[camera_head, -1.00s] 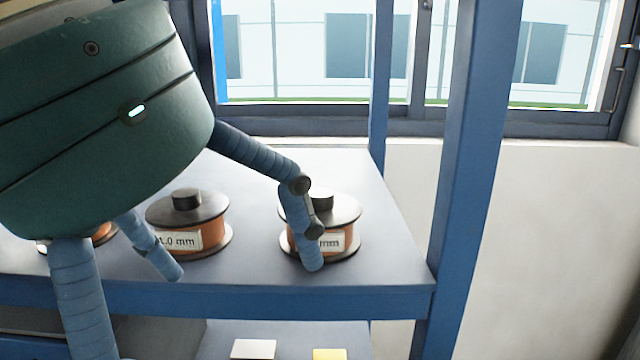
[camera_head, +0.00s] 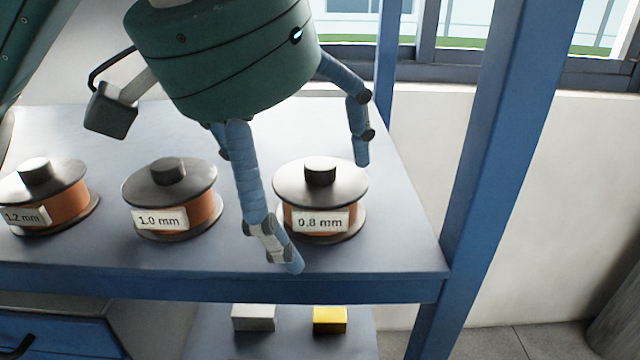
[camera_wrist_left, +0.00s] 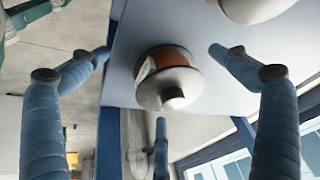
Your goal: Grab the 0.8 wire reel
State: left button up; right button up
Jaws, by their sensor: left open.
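The 0.8 mm wire reel (camera_head: 320,192) stands upright on the blue-grey shelf, the rightmost of the labelled reels, with a black knob on top and copper-coloured wire. My left gripper (camera_head: 298,205) is open above and around it: one finger hangs in front of the reel's left side, another is behind its right side, and a third is mostly hidden. In the left wrist view the reel (camera_wrist_left: 168,78) sits between the spread fingers, with no finger seen closed on it. My right gripper is not in view.
The 1.0 mm reel (camera_head: 170,195) stands just left, and the 1.2 mm reel (camera_head: 45,195) stands farther left. The shelf (camera_head: 400,250) ends at a blue post (camera_head: 505,150) on the right. A grey block (camera_head: 254,318) and a yellow block (camera_head: 330,319) lie on the lower level.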

aim_at(317, 165)
pick_arm(q)
jog(key=w+d, duration=0.1)
jog(key=w+d+p, duration=0.1)
jog(key=w, duration=0.1)
jog(key=shift+p, duration=0.3)
jog(key=shift+w+d+f, duration=0.2)
jog(key=shift+d+f, duration=0.05)
jog(key=shift+f, duration=0.3)
jog(key=shift+s+a, duration=0.1)
jog(key=shift+a, duration=0.05)
jog(key=shift+c, duration=0.2)
jog(key=shift+s, duration=0.1)
jog(key=c, duration=1.7)
jog(key=shift+r, duration=0.1)
jog(key=shift+c, duration=0.9)
